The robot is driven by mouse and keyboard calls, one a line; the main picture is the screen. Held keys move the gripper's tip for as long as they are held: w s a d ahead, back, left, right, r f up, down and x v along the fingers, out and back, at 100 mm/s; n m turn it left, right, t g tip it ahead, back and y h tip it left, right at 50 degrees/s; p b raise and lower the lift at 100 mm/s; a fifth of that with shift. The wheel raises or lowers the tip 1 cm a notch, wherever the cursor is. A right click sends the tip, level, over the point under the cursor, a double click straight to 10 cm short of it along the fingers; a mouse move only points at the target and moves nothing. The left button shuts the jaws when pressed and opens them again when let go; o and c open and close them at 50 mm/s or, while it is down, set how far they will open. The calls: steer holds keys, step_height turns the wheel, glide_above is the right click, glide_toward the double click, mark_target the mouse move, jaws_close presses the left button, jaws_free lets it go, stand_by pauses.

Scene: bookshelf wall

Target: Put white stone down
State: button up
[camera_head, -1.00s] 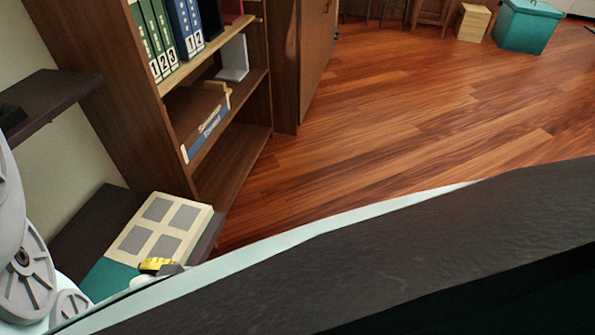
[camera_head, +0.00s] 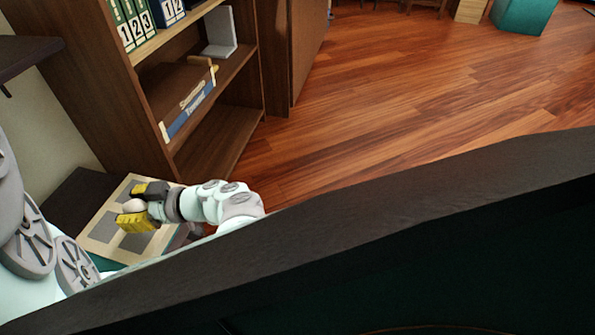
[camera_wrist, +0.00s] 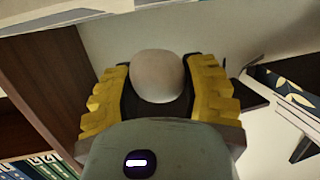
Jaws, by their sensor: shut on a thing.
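The white stone (camera_head: 134,206) is a smooth, pale, egg-like shape. It is held between the yellow fingertips of my gripper (camera_head: 137,205). In the wrist view the stone (camera_wrist: 158,76) sits between the two yellow-padded fingers of my gripper (camera_wrist: 158,88), which are shut on it. In the head view the gripper and stone are over the cream board with grey squares (camera_head: 104,225), at the lower left. I cannot tell how high the stone is above the board, and the gripper hides part of the board.
A wooden bookshelf (camera_head: 222,140) with binders and a boxed item (camera_head: 188,104) stands just behind the board. A dark shelf (camera_head: 25,52) juts from the wall at upper left. A large dark edge crosses the foreground. The wooden floor (camera_head: 400,90) at right is open.

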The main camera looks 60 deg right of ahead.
steer(key=shift+w+d+f+b, duration=0.15)
steer(key=shift+w+d+b, duration=0.35)
steer(key=shift+w, duration=0.35)
step_height(320, 180, down, 4)
steer(key=b, duration=0.2)
steer(key=shift+d+r+b, duration=0.15)
steer(key=shift+r+b, duration=0.05)
steer(key=shift+b, duration=0.2)
steer(key=shift+s+r, duration=0.1)
steer(key=shift+s, duration=0.05)
steer(key=o, duration=1.2)
steer(key=shift+o, duration=0.2)
